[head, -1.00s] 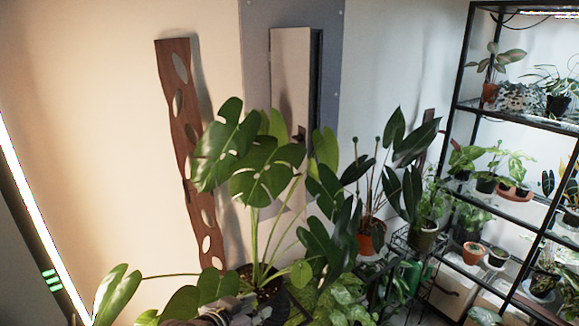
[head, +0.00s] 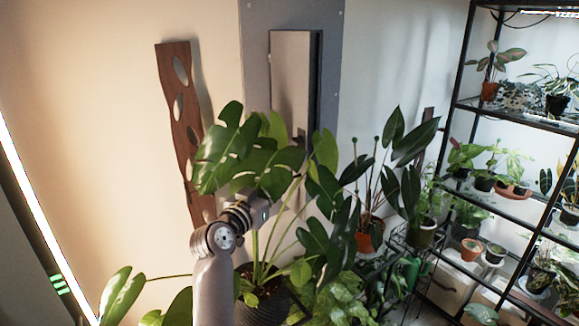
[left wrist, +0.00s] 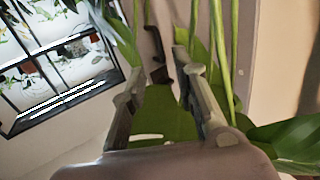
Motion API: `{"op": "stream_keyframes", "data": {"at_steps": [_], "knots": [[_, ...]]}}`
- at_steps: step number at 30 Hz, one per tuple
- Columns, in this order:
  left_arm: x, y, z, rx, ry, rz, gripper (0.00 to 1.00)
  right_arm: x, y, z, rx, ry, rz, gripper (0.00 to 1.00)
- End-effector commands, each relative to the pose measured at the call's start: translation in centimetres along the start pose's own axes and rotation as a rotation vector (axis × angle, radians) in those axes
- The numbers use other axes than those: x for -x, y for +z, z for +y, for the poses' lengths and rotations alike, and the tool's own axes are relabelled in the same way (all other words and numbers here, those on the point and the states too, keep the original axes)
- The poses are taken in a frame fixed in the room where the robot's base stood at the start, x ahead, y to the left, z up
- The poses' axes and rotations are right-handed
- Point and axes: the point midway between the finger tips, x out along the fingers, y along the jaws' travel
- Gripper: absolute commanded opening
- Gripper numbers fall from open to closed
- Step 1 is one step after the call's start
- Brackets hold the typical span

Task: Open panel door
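The panel door (head: 290,75) is a tall, narrow pale panel on a grey wall plate, its lower part hidden behind monstera leaves. I cannot tell whether it is ajar. A dark, handle-like piece (left wrist: 154,42) shows beyond the fingertips in the left wrist view. My left gripper (left wrist: 160,66) is open, with its two fingers apart and nothing held between them. In the head view my left arm rises from the bottom, and its gripper (head: 264,205) is partly hidden among the monstera stems, below the door. My right gripper is not in view.
A large potted monstera (head: 240,160) stands in front of the door, its leaves and stems around my gripper. More potted plants stand to its right. A black shelf rack (head: 455,125) is at the right. A wooden board with holes (head: 178,120) hangs at the left.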

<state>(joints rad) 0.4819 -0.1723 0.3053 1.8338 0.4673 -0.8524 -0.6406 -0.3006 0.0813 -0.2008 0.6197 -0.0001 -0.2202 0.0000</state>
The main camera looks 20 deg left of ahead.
Motion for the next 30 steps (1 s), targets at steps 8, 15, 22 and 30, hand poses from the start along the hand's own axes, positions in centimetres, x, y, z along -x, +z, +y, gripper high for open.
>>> {"op": "stream_keyframes", "data": {"at_steps": [8, 15, 22, 30], "knots": [[-4.9, -0.3, 0.1, 0.003, 0.003, -0.001, 0.27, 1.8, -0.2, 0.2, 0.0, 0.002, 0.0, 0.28], [-7.9, -0.1, 0.0, 0.002, 0.001, -0.001, 0.27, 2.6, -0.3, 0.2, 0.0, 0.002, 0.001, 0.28], [-9.1, 0.0, 0.0, 0.0, 0.0, -0.001, 0.27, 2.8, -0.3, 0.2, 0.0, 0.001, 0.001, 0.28], [-9.1, 0.1, 0.0, 0.0, 0.0, -0.001, 0.27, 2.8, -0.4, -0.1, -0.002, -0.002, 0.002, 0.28]]}}
